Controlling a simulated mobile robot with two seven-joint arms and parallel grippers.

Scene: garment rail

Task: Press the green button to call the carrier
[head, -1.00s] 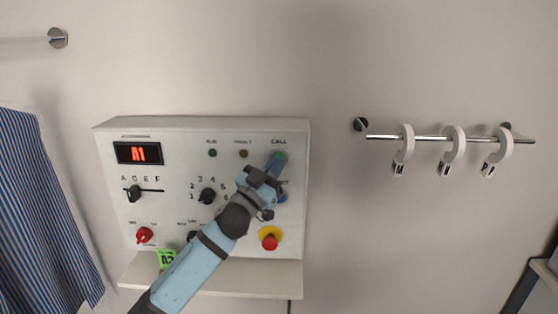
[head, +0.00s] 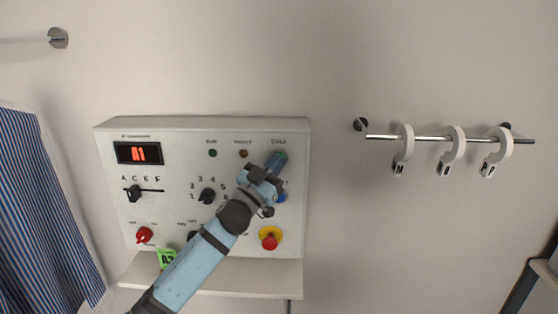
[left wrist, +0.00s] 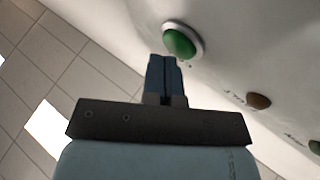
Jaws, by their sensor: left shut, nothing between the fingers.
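The green button (left wrist: 180,42) sits in a pale round collar on the panel in the left wrist view. In the head view its edge (head: 281,154) shows under the word CALL, mostly covered by my fingers. My left gripper (head: 276,160) is shut and empty, with its fingertips at the button. In the left wrist view the shut fingers (left wrist: 165,62) point toward the button from just below it in the picture. I cannot tell whether the tips touch it. My right gripper is not in view.
The white control panel (head: 170,168) also carries a red display (head: 139,153), black knobs, a blue button (head: 282,197) beside my gripper, a red knob (head: 144,235) and a red stop button (head: 269,239). A rail (head: 430,138) with white rings is right. Striped cloth (head: 40,210) hangs left.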

